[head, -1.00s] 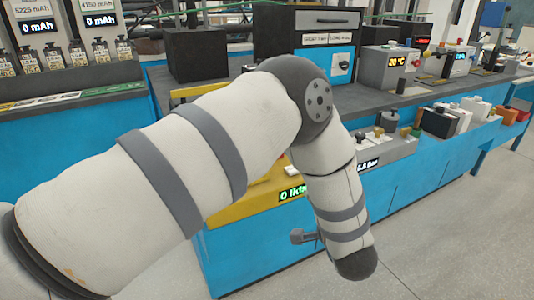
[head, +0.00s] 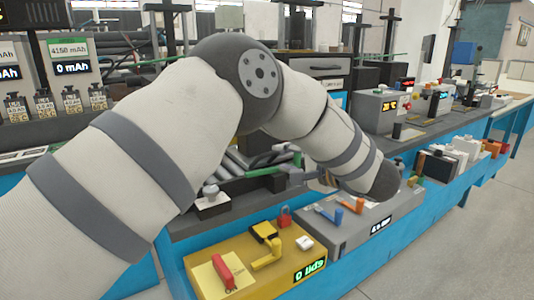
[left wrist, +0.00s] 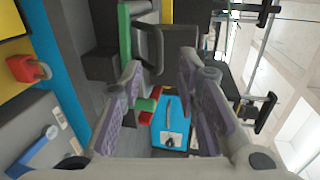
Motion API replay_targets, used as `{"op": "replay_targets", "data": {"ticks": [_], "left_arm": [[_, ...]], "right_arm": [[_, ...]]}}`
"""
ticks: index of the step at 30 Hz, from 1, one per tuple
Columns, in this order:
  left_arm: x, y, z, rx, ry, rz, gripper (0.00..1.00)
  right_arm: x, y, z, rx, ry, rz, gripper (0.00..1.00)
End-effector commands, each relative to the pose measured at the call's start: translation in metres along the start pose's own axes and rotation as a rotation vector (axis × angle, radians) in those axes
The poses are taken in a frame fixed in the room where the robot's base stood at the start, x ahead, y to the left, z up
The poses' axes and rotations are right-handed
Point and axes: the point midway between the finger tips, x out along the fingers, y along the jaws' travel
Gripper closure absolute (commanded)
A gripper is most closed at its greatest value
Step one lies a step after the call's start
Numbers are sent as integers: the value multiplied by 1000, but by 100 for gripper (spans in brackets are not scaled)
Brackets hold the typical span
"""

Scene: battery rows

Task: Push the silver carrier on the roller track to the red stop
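My left gripper (left wrist: 160,72) shows in the left wrist view with its two fingers spread apart and nothing between them. In the head view my left forearm hides it. The roller track (head: 238,160), with grey rollers and a green strip (head: 265,171), lies on the bench behind my left arm and is partly covered by it. In the left wrist view a green strip (left wrist: 124,32) runs along the upper left. I cannot make out the silver carrier for certain. A small red piece (left wrist: 147,117) shows beyond the fingers; I cannot tell whether it is the red stop. My right gripper is out of view.
A yellow box (head: 215,258) with a lit display, a red padlock (head: 285,216) and a grey box (head: 350,236) with coloured levers stand at the bench front. Several instruments (head: 385,110) stand behind. Open floor (head: 480,240) lies to the right.

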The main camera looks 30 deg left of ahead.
Motion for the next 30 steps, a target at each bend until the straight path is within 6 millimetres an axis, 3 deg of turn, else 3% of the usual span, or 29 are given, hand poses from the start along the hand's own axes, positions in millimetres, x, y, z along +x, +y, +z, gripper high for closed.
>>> {"op": "replay_targets", "data": {"ticks": [3, 10, 20, 24, 30], "left_arm": [[32, 2, 1, 2, -4, 2, 70], [71, 1, 0, 2, -1, 1, 70], [77, 0, 0, 1, 0, 0, 70], [77, 0, 0, 1, 0, 0, 100], [77, 0, 0, 1, 0, 0, 100]], "right_arm": [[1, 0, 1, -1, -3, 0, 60], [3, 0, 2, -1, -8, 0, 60], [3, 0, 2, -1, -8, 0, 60], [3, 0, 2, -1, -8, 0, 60], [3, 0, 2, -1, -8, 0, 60]]}}
